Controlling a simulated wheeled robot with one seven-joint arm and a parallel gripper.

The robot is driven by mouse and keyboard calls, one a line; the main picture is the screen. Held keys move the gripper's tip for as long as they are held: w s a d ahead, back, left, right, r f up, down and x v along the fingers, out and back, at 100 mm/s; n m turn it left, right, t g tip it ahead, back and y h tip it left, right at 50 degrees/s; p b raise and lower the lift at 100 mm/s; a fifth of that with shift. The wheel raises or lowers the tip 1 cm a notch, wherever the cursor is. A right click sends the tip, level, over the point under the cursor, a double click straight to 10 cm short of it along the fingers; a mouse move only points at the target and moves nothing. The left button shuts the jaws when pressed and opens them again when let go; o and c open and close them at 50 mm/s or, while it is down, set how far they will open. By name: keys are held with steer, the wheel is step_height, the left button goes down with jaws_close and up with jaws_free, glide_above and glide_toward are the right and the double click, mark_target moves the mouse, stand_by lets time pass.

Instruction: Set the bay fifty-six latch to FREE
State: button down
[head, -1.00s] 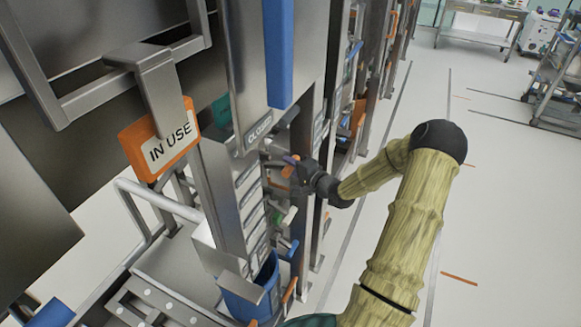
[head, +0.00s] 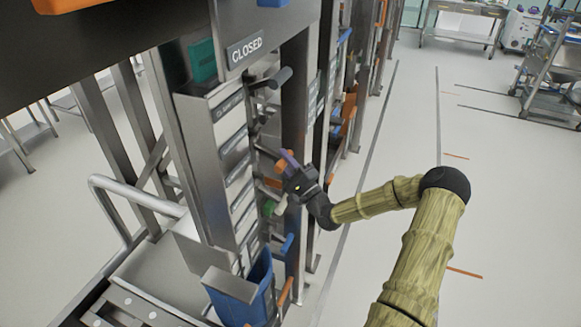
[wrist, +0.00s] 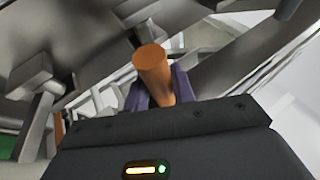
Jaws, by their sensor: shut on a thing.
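A column of latch handles runs down the steel post beside a stack of label plates (head: 235,140); their text is too small to read, so I cannot tell which is bay fifty-six. My gripper (head: 287,160) is at one orange latch handle (head: 281,168). In the wrist view the orange round handle (wrist: 153,72) stands between my purple fingers (wrist: 157,92), which are shut on it. A grey handle (head: 279,77) is above it, and a green-tipped handle (head: 268,208) and a blue handle (head: 287,243) are below. No FREE marking is legible.
A blue bin (head: 262,290) stands below the handles. A bent metal rail (head: 125,185) is at the left. More racks line the aisle behind; the floor (head: 400,150) to the right is clear.

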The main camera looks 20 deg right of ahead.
steer(key=shift+w+a+f+b, duration=0.1)
steer(key=shift+a+f+b, duration=0.1)
steer(key=shift+f+b, duration=0.55)
steer(key=c, duration=1.2)
jaws_free()
steer(key=shift+w, duration=0.1)
steer(key=shift+o, duration=0.2)
steer(key=b+v, duration=0.3)
steer(key=v, duration=1.4)
steer(key=shift+s, duration=0.2)
steer(key=shift+d, duration=0.1)
